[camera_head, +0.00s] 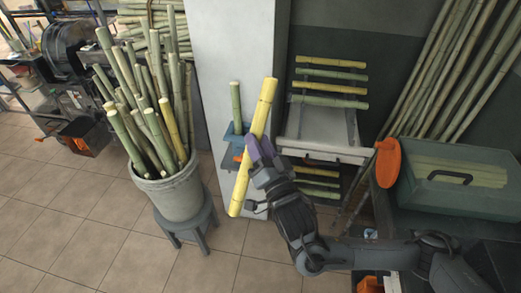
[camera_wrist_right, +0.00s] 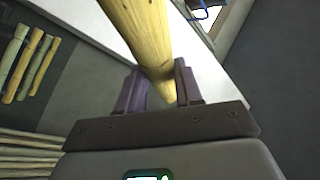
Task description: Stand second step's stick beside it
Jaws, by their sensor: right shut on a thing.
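My right gripper (camera_head: 258,152) is shut on a yellow cane stick (camera_head: 266,105), which is held nearly upright with a tilt, its top leaning right. The stick also shows between the purple fingers of my right gripper (camera_wrist_right: 160,92) in the right wrist view (camera_wrist_right: 143,32). Just left of it, a green stick (camera_head: 236,105) stands in a blue holder (camera_head: 229,138) by the white pillar. The held stick covers part of that holder. A stepped rack (camera_head: 312,125) to the right bears several green and yellow sticks (camera_head: 331,62) lying flat. My left gripper is out of view.
A grey bucket (camera_head: 172,196) full of upright canes stands on a stool (camera_head: 187,226) at left. A white pillar (camera_head: 232,50) rises behind the holder. A green toolbox (camera_head: 455,180) and an orange disc (camera_head: 388,162) are at right. Tall canes (camera_head: 455,65) lean on the wall.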

